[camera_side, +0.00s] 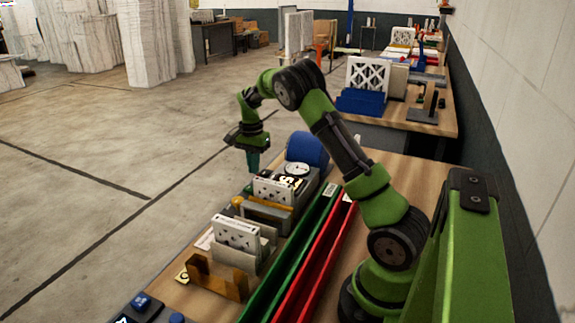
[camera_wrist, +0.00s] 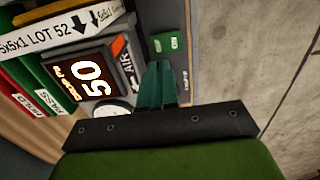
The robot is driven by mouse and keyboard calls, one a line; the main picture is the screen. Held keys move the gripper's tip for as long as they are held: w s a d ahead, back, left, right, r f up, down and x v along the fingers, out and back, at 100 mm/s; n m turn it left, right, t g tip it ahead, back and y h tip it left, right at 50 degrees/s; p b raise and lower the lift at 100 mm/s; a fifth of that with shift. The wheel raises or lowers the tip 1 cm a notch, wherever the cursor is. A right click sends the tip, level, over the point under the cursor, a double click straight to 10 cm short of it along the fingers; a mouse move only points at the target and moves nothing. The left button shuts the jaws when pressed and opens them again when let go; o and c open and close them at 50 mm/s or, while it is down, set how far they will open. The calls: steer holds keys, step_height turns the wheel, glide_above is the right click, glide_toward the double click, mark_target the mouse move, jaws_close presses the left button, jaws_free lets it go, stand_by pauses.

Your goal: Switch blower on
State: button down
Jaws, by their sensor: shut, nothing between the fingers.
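My gripper (camera_side: 252,162) is shut and empty, its teal fingers pointing down near the far left edge of the bench. The blower, a blue drum (camera_side: 308,148), stands just right of it. In the wrist view the closed fingers (camera_wrist: 158,75) point at a grey panel strip (camera_wrist: 178,18). I cannot tell whether the fingertips touch the panel.
A white round gauge (camera_side: 298,168) sits by the blower. Boxed filters (camera_side: 236,232) stand in holders along the bench. Green (camera_side: 300,240) and red (camera_side: 322,248) long bins run beside them. A white box labelled LOT 52 (camera_wrist: 62,34) is close in the wrist view. Open floor lies left.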

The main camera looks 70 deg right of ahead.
mark_target(252, 188)
step_height(252, 188, down, 6)
steer(key=shift+r, duration=0.15)
stand_by(0.3)
steer(key=shift+s+f, duration=0.45)
steer(key=shift+f, duration=0.25)
steer(key=shift+w, duration=0.15)
steer(key=shift+w+r, duration=0.2)
steer(key=shift+w, duration=0.45)
steer(key=shift+w+a, duration=0.1)
steer(key=shift+w, duration=0.05)
step_height(252, 188, up, 15)
steer(key=shift+d, duration=0.3)
steer(key=shift+w, duration=0.1)
